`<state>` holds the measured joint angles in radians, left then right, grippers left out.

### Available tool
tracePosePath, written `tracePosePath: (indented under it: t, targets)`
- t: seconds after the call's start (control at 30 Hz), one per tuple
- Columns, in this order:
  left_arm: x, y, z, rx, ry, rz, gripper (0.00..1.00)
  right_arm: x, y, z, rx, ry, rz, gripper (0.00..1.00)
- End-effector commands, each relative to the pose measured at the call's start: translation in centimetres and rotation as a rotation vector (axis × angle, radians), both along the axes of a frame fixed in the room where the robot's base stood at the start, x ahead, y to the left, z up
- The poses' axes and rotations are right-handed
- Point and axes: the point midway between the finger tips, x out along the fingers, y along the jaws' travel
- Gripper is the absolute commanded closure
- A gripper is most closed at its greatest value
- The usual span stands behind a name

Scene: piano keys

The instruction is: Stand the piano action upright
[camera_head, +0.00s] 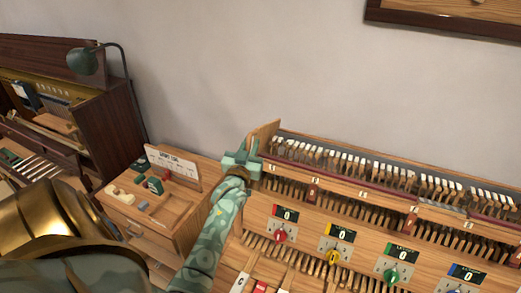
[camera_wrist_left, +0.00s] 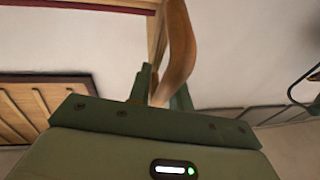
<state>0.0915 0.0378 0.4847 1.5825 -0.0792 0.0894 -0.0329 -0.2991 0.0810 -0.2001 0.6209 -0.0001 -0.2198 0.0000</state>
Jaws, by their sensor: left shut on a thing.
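The piano action (camera_head: 360,172) is a long wooden frame with rows of hammers and a dark red rail. It runs from the centre to the right edge in the head view, above the panel with coloured knobs. My left gripper (camera_head: 246,158) is at its left end, by the upright wooden end piece (camera_head: 265,136). In the left wrist view the left gripper (camera_wrist_left: 160,85) is shut on a curved wooden piece (camera_wrist_left: 179,50), which looks like this end piece. The fingertips are partly hidden. My right gripper is not in view.
A wooden cabinet (camera_head: 205,170) with a tray of small items and a white card (camera_head: 173,164) stands left of my arm. A dark upright piano (camera_head: 113,115) with a green lamp (camera_head: 83,61) is further left. The wall behind is bare except for a frame (camera_head: 450,24).

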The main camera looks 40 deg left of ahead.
Motion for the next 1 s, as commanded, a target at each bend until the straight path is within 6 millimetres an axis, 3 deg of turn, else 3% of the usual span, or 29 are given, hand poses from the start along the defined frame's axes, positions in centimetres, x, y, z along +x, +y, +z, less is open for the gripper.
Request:
tracePosePath:
  t: [0.03, 0.27, 0.5, 1.0]
  targets:
    - [-0.7, 0.3, -1.5, 0.007, -0.006, 0.006, 1.0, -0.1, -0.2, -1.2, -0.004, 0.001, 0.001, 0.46]
    - [-2.6, 0.0, -2.6, 0.041, -0.111, 0.006, 1.0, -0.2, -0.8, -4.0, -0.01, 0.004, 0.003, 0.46]
    - [-4.1, -0.5, -3.6, 0.068, -0.2, 0.007, 1.0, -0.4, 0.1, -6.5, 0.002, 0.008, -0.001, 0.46]
    - [-5.4, -0.9, -4.3, 0.095, -0.283, 0.007, 1.0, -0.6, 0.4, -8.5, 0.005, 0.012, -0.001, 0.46]
